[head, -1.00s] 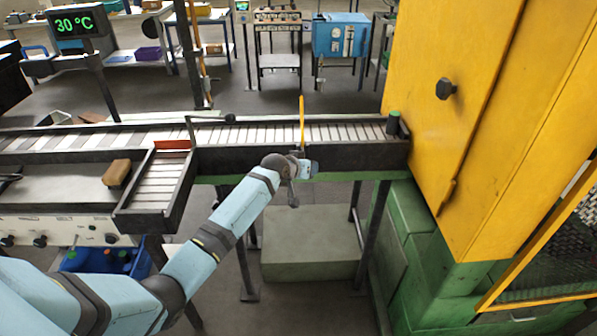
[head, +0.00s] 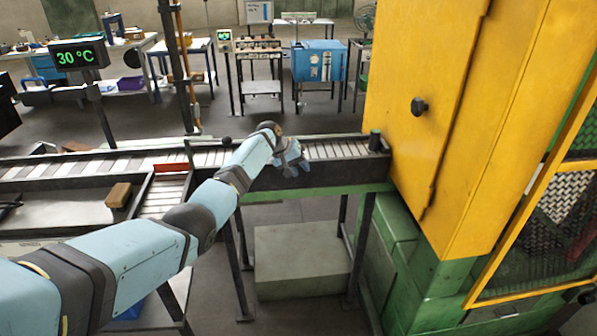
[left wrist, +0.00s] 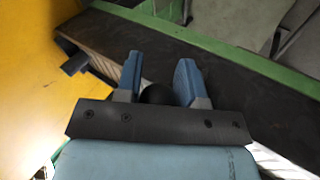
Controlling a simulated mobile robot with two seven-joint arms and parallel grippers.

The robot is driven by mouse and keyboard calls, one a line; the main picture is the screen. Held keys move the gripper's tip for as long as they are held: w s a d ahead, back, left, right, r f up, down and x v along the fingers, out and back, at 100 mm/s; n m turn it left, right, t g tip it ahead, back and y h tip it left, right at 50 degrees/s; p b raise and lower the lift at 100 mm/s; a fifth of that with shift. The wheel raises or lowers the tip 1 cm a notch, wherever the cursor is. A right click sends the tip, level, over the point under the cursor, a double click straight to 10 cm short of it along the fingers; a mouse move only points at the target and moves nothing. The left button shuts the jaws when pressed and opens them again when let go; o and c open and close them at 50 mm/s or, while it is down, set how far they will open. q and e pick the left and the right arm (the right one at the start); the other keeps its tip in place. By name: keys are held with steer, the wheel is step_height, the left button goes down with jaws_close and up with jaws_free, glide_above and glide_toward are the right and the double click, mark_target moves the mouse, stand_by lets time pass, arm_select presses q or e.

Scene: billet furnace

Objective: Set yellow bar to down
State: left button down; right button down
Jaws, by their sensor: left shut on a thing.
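My left gripper (head: 291,160) is at the near side of the roller conveyor (head: 345,150), left of the yellow furnace cabinet. In the left wrist view its two blue fingers (left wrist: 158,85) stand on either side of a dark round knob (left wrist: 157,95) and are shut on it. The yellow bar does not show in either view now. Whether the knob belongs to the bar cannot be seen. My right gripper is not in view.
The yellow cabinet (head: 425,60) with a black knob (head: 419,106) stands at the conveyor's right end. A brown block (head: 118,195) lies on the left bench. A display (head: 78,57) reads 30 °C. A pale block (head: 300,262) sits on the floor under the conveyor.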

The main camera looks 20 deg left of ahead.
arm_select(q)
steer(key=shift+w+a+r+g+h, duration=0.1)
steer(key=shift+w+r+g+h, duration=0.1)
steer(key=shift+r, duration=0.2)
steer(key=shift+w+a+r+g+h, duration=0.1)
steer(key=shift+w+r, duration=0.1)
steer(key=shift+r, duration=0.35)
steer(key=c, duration=1)
jaws_free()
steer(key=shift+w, duration=0.1)
steer(key=shift+o, duration=1.1)
steer(key=shift+f, duration=0.3)
steer(key=shift+f, duration=0.15)
steer(key=b+v, duration=0.1)
steer(key=v, duration=1.3)
steer(key=shift+w, duration=0.1)
